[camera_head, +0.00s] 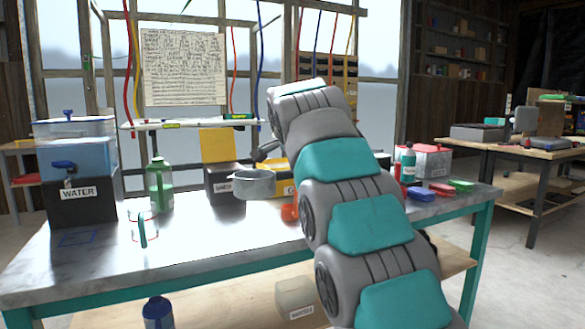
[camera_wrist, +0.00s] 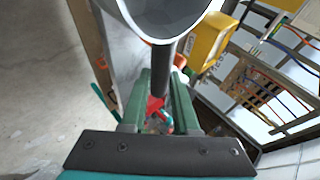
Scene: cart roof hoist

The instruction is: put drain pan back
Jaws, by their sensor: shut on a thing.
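The drain pan looks like a grey metal pan (camera_head: 254,184) in the head view, over the back middle of the workbench, in front of a dark box. In the wrist view the pan (camera_wrist: 165,14) fills the top edge, and its dark handle runs down between the green fingers. My gripper (camera_wrist: 160,92) is shut on that handle. In the head view the gripper (camera_head: 265,152) is just above the pan and partly hidden by my arm. I cannot tell whether the pan touches the bench or hangs above it.
The metal workbench (camera_head: 205,238) has free room front left, with a blue outlined square (camera_head: 77,239). A water tank (camera_head: 76,160), green jug (camera_head: 160,186) and teal upright item (camera_head: 142,230) stand left. Boxes, a bottle (camera_head: 408,165) and coloured blocks are at the right.

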